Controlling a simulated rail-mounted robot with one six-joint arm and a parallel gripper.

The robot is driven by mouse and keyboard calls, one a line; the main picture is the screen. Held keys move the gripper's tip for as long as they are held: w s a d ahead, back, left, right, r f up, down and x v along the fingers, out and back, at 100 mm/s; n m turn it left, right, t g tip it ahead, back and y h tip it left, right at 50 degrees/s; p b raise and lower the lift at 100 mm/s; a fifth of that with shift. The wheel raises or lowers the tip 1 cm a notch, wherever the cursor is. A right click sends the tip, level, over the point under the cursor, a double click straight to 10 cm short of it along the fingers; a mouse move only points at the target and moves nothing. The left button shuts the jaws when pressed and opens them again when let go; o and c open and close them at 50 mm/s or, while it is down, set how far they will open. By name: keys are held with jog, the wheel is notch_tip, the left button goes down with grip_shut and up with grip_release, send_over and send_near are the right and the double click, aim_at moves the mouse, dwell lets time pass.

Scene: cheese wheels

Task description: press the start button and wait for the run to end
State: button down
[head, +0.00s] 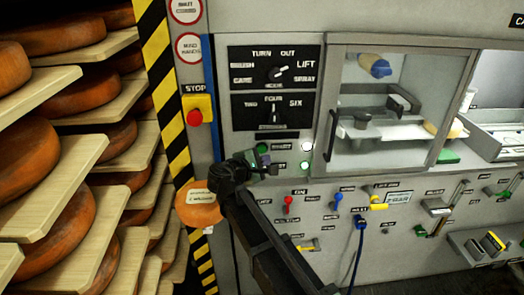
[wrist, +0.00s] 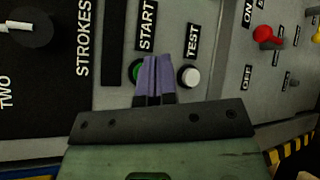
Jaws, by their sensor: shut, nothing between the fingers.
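The green start button (wrist: 136,72) shows in the wrist view below the label START, its right part covered by my fingers. My gripper (wrist: 154,72) has its two purple fingers shut together and empty, with the tips over the button's right side. I cannot tell whether they touch it. In the head view my gripper (head: 264,160) is at the panel, below the dials, and mostly hides the buttons there. The white test button (wrist: 190,76) sits just right of the fingers in the wrist view, apart from them.
In the head view, a white lamp (head: 307,146) and a green lamp (head: 305,167) are right of my gripper. A red stop button (head: 195,117) is at upper left. A red lever (head: 288,204) and a blue lever (head: 337,201) stand below. Shelves of cheese wheels (head: 65,240) fill the left.

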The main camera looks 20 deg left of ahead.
jog(key=s, duration=0.1)
jog(key=s+d, duration=0.1)
jog(key=s, duration=0.1)
dwell(0.6)
jog(key=s+d+f+m+g+y, duration=0.1)
jog(key=s+d+f+m+g, duration=0.25)
jog(key=d+f+m, duration=0.2)
jog(key=s+d+f+m+g, duration=0.3)
jog(key=d+f+m+g, duration=0.1)
jog(key=d, duration=0.2)
jog(key=s+d+f+m+g+y, duration=0.1)
jog(key=s+d+m+g, duration=0.1)
jog(key=d, duration=0.6)
jog(key=s+d+f+m+g+y, duration=0.1)
jog(key=s+d+m+g+y, duration=0.1)
jog(key=d+m, duration=0.3)
jog(key=s+d+f+m+g+y, duration=0.1)
jog(key=s+d+m+g, duration=0.1)
jog(key=d, duration=1.1)
jog(key=shift+s+d+f+m+g+y, duration=0.2)
jog(key=shift+s+f+m+g+y, duration=0.2)
jog(key=shift+s+m, duration=0.55)
jog(key=shift+s, duration=0.15)
